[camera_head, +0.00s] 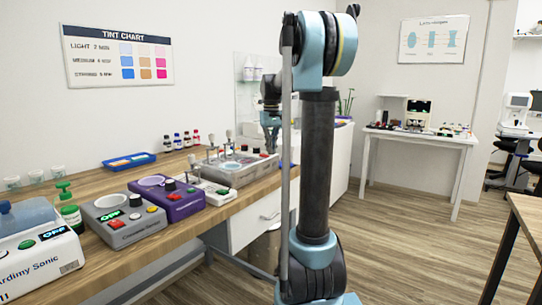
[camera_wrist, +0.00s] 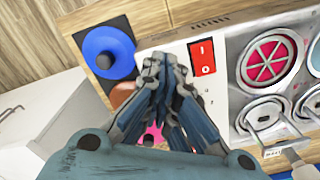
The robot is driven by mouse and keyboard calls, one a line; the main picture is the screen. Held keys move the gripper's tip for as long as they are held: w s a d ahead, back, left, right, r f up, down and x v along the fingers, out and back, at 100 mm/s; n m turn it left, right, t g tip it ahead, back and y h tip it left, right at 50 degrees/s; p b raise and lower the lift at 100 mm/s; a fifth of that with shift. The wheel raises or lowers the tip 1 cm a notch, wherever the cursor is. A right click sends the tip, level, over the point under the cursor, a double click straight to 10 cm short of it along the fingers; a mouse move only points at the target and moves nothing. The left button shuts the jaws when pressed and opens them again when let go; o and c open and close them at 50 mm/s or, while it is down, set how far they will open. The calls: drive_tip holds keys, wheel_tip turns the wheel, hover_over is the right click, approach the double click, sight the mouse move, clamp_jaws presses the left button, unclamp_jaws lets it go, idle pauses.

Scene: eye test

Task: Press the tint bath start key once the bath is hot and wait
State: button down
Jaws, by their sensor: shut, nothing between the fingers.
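The tint bath (camera_head: 238,172) appears to be the grey unit with several round wells at the far end of the wooden counter. The wrist view shows a pale panel (camera_wrist: 222,95) close up, with a red rocker switch (camera_wrist: 202,57) marked I and O. Round wells (camera_wrist: 271,58) lie to its right, one with pink inside. My gripper (camera_wrist: 163,66) is shut and empty, its fingertips over the panel's left edge, left of the switch. Whether it touches anything, I cannot tell. A pink patch (camera_wrist: 152,133) is partly hidden by the fingers. I see no readable heat indicator or clear start key.
A blue round piece with a dark centre (camera_wrist: 108,52) lies left of the fingertips. Nearer on the counter stand a small white unit (camera_head: 213,194), a purple unit (camera_head: 172,203) and a grey unit with a green display (camera_head: 125,230). A blue tray (camera_head: 129,161) lies behind.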

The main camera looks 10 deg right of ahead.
wheel_tip(320, 180, up, 8)
idle(1.3)
drive_tip(key=s+f+m+t, duration=0.1)
drive_tip(key=s+f, duration=0.5)
drive_tip(key=s, duration=0.4)
drive_tip(key=s+f, duration=0.5)
drive_tip(key=s, duration=0.6)
drive_tip(key=s+f+m+t, duration=0.1)
drive_tip(key=s+f, duration=1.5)
drive_tip(key=f, duration=0.3)
drive_tip(key=shift+m, duration=0.4)
drive_tip(key=shift+d, duration=0.1)
drive_tip(key=shift+w+f, duration=0.25)
drive_tip(key=shift+w, duration=0.2)
